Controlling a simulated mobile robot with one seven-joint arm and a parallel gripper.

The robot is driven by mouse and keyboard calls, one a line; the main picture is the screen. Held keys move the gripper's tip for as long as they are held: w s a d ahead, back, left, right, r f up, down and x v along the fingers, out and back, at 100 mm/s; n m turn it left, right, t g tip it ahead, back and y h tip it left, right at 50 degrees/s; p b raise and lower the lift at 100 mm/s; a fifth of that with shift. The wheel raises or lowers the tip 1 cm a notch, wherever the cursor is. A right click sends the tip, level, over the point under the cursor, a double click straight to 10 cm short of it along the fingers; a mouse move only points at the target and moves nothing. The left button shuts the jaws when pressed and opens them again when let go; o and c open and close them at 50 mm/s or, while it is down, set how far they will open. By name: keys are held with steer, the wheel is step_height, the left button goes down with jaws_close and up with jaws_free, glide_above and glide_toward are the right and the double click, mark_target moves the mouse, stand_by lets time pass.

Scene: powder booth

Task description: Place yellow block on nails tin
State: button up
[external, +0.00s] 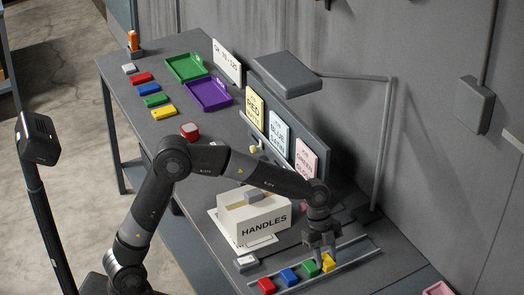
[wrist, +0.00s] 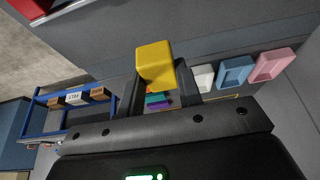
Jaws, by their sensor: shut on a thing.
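My gripper (external: 322,253) points down over the rail at the table's front right and is shut on a yellow block (external: 328,262). In the wrist view the yellow block (wrist: 155,62) sits between the two fingers. I cannot tell whether it touches the rail. Another yellow block (external: 164,112) lies in the row at the far left. No label reading nails is legible; a small red rounded item (external: 190,131) on the table behind my arm could be a tin, but I cannot tell.
Green (external: 308,268), blue (external: 289,276) and red (external: 267,285) blocks stand along the rail (external: 350,257). A white HANDLES box (external: 263,226) stands left of my gripper. A lamp (external: 287,75) overhangs the table. Green (external: 186,66) and purple (external: 208,94) trays lie at the back.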

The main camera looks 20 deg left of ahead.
steer(key=w+a+r+n+t, duration=0.15)
steer(key=w+a+n, duration=0.35)
steer(key=w+a, duration=0.7)
steer(key=w+a+r+n+t, duration=0.15)
steer(key=w+a+n, duration=0.55)
steer(key=w, duration=0.9)
steer(key=w+a+n+t, duration=0.3)
steer(key=w+a+n, duration=0.1)
steer(key=w+a, duration=0.85)
steer(key=n+t+y, duration=0.1)
steer(key=n, duration=0.6)
glide_above(191, 126)
steer(key=s, duration=0.2)
step_height(191, 126, down, 4)
steer(key=shift+f, duration=0.2)
steer(key=shift+w+a+f, duration=0.2)
steer(key=shift+a+f, duration=0.05)
steer(key=shift+a, duration=0.05)
steer(key=shift+f, duration=1.9)
steer(key=shift+f, duration=0.2)
steer(key=o, duration=1)
steer(key=shift+c, duration=0.2)
